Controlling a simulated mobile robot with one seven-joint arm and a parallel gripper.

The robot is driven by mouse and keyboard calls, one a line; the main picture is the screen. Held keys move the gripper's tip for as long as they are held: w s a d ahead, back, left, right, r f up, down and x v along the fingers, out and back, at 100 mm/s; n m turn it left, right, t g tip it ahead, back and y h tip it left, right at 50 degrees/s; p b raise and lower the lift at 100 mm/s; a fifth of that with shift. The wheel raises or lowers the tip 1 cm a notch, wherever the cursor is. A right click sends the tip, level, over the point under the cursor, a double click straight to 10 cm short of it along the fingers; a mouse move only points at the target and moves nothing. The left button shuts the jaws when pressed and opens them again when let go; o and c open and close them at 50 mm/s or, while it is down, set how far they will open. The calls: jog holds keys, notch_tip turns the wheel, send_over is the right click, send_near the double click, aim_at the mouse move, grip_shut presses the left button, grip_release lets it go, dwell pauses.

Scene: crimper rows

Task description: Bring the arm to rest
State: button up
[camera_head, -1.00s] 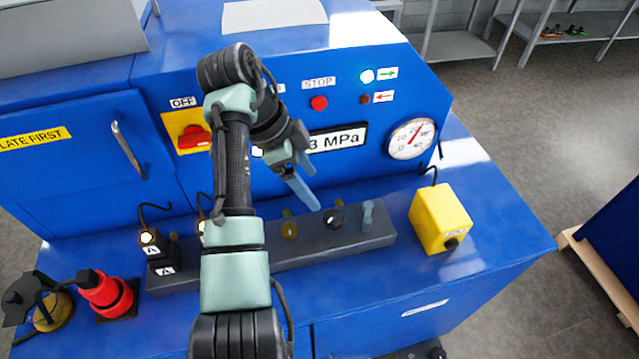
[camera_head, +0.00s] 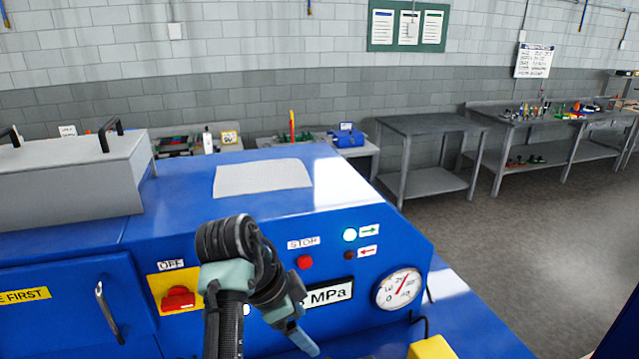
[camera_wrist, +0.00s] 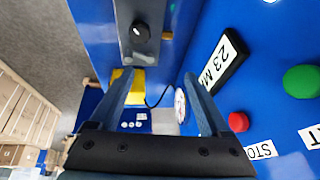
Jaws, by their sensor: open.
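My arm rises in front of the blue machine (camera_head: 300,215) in the head view, and its upper joint bends to the right. My gripper (camera_head: 308,345) points down and to the right, close to the machine's front panel. In the wrist view my gripper (camera_wrist: 165,80) has its two blue fingers spread apart with nothing between them. Beyond the fingers are a yellow box (camera_wrist: 136,82) and a dark block with a black knob (camera_wrist: 141,32).
Grey tables (camera_head: 430,125) stand behind. Open floor (camera_head: 480,245) lies to the right.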

jog(key=d+r+n+t+y, duration=0.3)
jog(key=d+r+n+t, duration=0.1)
jog(key=r+n+t, duration=0.85)
jog(key=s+r+t+b, duration=0.2)
jog(key=s+r+t, duration=0.2)
jog(key=r, duration=0.4)
jog(key=s+r+n+t+b, duration=0.1)
jog(key=s+r+t+b, duration=0.2)
jog(key=s+r, duration=0.4)
jog(key=s+r+t+y+b, duration=0.1)
jog(key=s+r+t+b, duration=0.2)
jog(key=r, duration=0.8)
jog(key=s+t, duration=0.2)
jog(key=shift+s+a+n, duration=0.2)
jog(key=shift+s+n, duration=0.15)
